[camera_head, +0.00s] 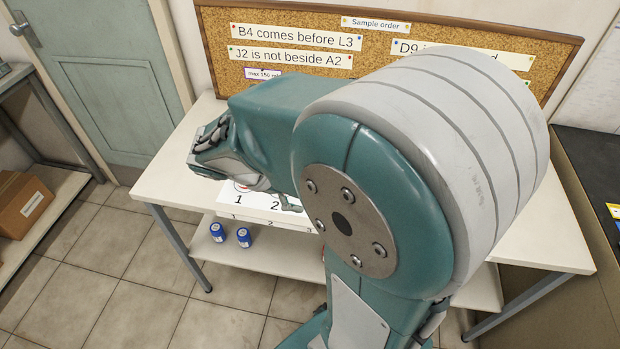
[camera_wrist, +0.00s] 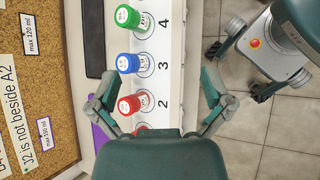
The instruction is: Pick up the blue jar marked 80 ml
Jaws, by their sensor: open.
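A green-capped jar (camera_wrist: 127,16) is at place 4 and a red-capped jar (camera_wrist: 130,104) at place 2. Another red top shows partly at the lower edge. Two more blue jars, left (camera_head: 217,232) and right (camera_head: 244,237), stand on the lower shelf in the head view. No 80 ml marking is legible on any blue jar. My gripper (camera_wrist: 158,78) is open and empty, its fingers spread either side of the strip. My arm hides most of the strip in the head view.
A cork board (camera_head: 290,52) with notes stands behind the white table (camera_head: 172,180). The lower shelf (camera_head: 275,258) has bare room right of its jars. A cardboard box (camera_head: 22,205) sits on a shelf at left. A dark bench (camera_head: 590,165) is at right.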

